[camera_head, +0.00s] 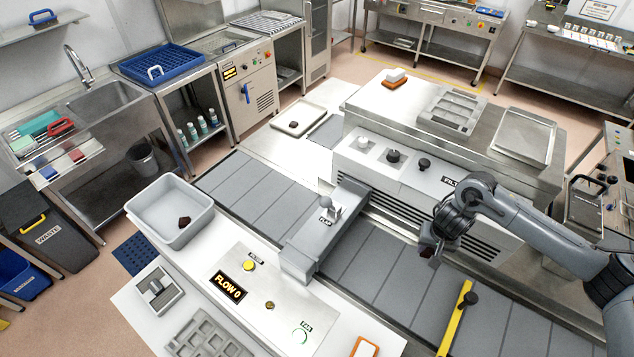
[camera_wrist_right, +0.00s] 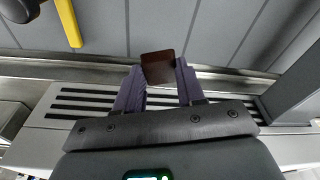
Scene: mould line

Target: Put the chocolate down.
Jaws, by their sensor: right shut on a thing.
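My right gripper (camera_head: 430,243) hangs over the grey belt (camera_head: 375,262), on the right side of the grey bridge housing. In the right wrist view its two purple fingers (camera_wrist_right: 158,85) are shut on a dark brown chocolate (camera_wrist_right: 158,67), which sticks out past the fingertips. The chocolate is above the belt, near the vented side of the machine; its exact height is hard to tell. Another dark piece (camera_head: 184,222) lies in the pale grey tub (camera_head: 150,207). A small dark piece (camera_head: 294,124) lies on a pale tray at the back. My left gripper is not in view.
The grey bridge housing (camera_head: 322,232) crosses the belt left of the gripper. A yellow bar (camera_head: 456,318) with a black knob crosses it on the right. A control panel (camera_head: 228,287) reading FLOW 0 stands in front. The belt between housing and bar is clear.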

